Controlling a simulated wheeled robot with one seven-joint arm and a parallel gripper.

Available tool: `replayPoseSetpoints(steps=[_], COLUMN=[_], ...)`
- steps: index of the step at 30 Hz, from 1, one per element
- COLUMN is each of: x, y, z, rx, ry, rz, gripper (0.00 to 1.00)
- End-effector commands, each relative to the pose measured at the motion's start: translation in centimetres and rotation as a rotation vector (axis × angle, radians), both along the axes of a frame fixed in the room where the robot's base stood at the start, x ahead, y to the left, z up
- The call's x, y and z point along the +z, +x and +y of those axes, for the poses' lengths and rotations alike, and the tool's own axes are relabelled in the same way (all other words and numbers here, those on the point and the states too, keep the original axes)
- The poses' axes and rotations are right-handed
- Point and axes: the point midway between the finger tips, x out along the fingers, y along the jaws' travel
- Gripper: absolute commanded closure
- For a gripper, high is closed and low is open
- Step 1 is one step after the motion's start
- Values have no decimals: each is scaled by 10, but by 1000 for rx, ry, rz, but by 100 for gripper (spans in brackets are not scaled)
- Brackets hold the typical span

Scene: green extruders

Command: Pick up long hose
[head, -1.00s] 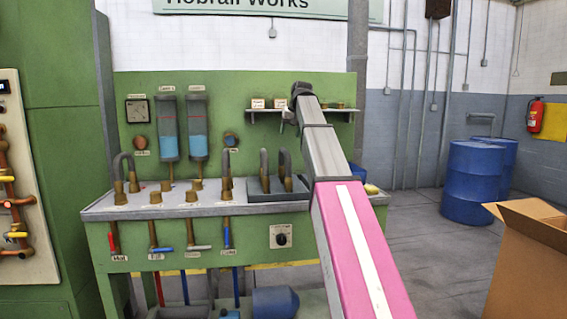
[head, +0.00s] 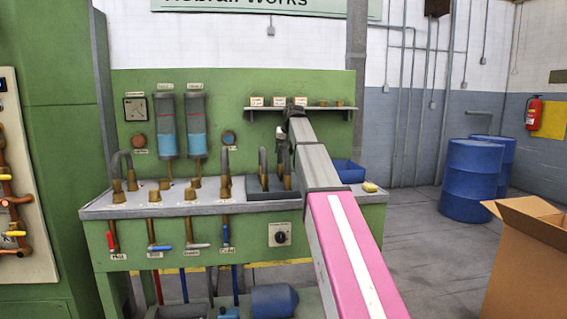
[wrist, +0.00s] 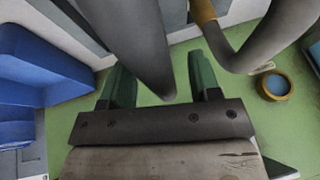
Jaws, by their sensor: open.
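Two grey curved hoses stand upright in the dark tray (head: 262,195) on the bench: a left hose (head: 263,165) and a right hose (head: 286,180). I cannot tell from their labels which is the long hose. My gripper (head: 282,138) is open above the right hose, partly overlapping its top. In the wrist view, a large grey hose (wrist: 130,40) reaches between the two green fingers of my gripper (wrist: 162,70), apart from clear contact on either side.
Other hoses with brass ends (head: 118,170) and brass fittings stand on the bench top (head: 140,205). A shelf (head: 320,108) with small labelled fittings is behind my gripper.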

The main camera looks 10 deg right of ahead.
Motion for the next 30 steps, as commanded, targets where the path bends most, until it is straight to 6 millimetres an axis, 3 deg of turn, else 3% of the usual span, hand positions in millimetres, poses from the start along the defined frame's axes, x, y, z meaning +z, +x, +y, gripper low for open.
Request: replayPoseSetpoints(steps=[30], x=[-9], y=[2], z=[1], rx=[0], ry=[0], rz=[0], gripper=[43])
